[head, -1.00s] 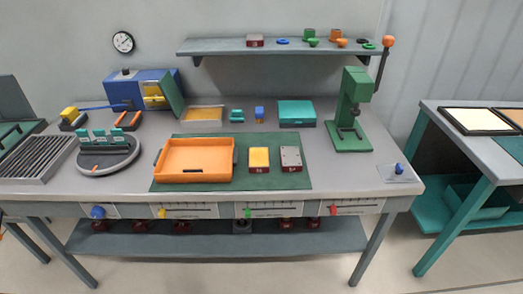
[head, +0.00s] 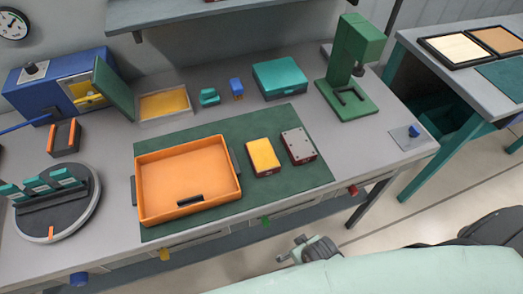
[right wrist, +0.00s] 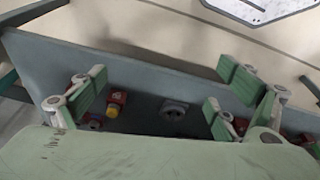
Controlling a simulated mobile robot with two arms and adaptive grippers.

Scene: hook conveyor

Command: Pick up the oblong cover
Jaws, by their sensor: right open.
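No piece is plainly marked as the oblong cover. The likeliest is a grey oblong plate (head: 297,143) with small dark dots, lying on a dark red block on the green mat. Beside it is a similar block with a yellow top (head: 263,156). My right gripper (head: 312,250) is in front of the bench's front edge, apart from both blocks. In the right wrist view the gripper (right wrist: 160,98) has its green-padded fingers wide apart, with nothing between them. My left gripper is out of view.
An orange tray (head: 188,178) sits left of the blocks on the green mat (head: 225,215). A teal box (head: 280,78) and green press (head: 350,70) stand behind. A lower shelf (right wrist: 145,128) holds red pieces and a grey round piece (right wrist: 174,108).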

